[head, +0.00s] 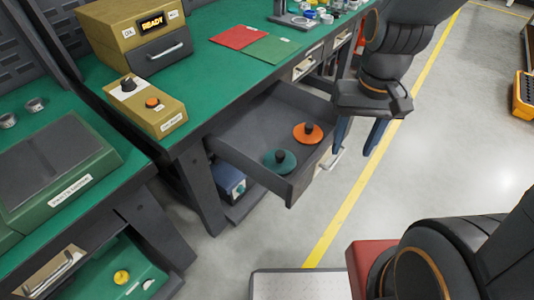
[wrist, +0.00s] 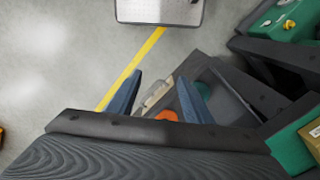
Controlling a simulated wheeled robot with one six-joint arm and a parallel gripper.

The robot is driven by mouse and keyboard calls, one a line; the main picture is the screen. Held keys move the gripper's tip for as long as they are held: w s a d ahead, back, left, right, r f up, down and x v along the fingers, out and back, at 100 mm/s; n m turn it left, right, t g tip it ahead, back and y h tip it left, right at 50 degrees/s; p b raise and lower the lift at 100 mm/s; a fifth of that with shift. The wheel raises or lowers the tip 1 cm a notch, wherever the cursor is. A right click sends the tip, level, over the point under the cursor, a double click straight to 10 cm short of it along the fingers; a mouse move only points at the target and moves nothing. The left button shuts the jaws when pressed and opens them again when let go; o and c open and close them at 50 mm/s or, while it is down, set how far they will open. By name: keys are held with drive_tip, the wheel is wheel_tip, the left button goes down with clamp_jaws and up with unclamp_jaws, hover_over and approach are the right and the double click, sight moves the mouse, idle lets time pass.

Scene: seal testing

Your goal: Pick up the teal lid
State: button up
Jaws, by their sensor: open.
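The teal lid (head: 280,162) is a round disc with a black knob. It lies in the open drawer (head: 232,153) under the green bench, near the drawer's front corner, in the head view. An orange lid (head: 308,133) with a black knob lies in the same drawer, behind and right of it. My gripper (head: 356,150) is open and empty, to the right of the drawer front and apart from both lids. In the wrist view the two blue fingers (wrist: 158,98) are spread, with part of the orange lid (wrist: 166,115) showing between them.
The green bench top (head: 215,75) holds a yellow box with a READY display (head: 152,22), a control box (head: 145,105), a red mat (head: 238,36) and a green mat (head: 271,49). A lower open drawer (head: 117,275) is at the bottom left. Grey floor lies open to the right.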

sight(280, 153)
drive_tip(key=w+a+f+m, duration=0.1)
drive_tip(key=w+a+m, duration=0.1)
drive_tip(key=w+a+f+m, duration=0.2)
drive_tip(key=w, duration=0.1)
drive_tip(key=w+a+f+m, duration=0.1)
drive_tip(key=w+m, duration=0.1)
drive_tip(key=m, duration=0.1)
drive_tip(key=shift+w+a+f+b, duration=0.2)
drive_tip(key=shift+w+a+b, duration=0.1)
drive_tip(key=shift+a+b, duration=0.1)
drive_tip(key=w+a+f+m, duration=0.2)
drive_tip(key=m, duration=0.1)
drive_tip(key=w+a+f+m, duration=0.2)
drive_tip(key=a+m, duration=0.1)
drive_tip(key=w+a+f+m+b, duration=0.1)
drive_tip(key=w+a+f+m, duration=0.1)
drive_tip(key=a+m, duration=0.1)
drive_tip(key=shift+a+f, duration=0.2)
drive_tip(key=shift+f, duration=0.2)
drive_tip(key=shift+w+a+f, duration=0.15)
drive_tip(key=shift+a+f, duration=0.05)
drive_tip(key=shift+f, duration=0.35)
drive_tip(key=shift+w+f+p, duration=0.15)
drive_tip(key=shift+f, duration=1.6)
drive_tip(key=shift+w+f+p, duration=0.15)
drive_tip(key=shift+f, duration=1.6)
clamp_jaws()
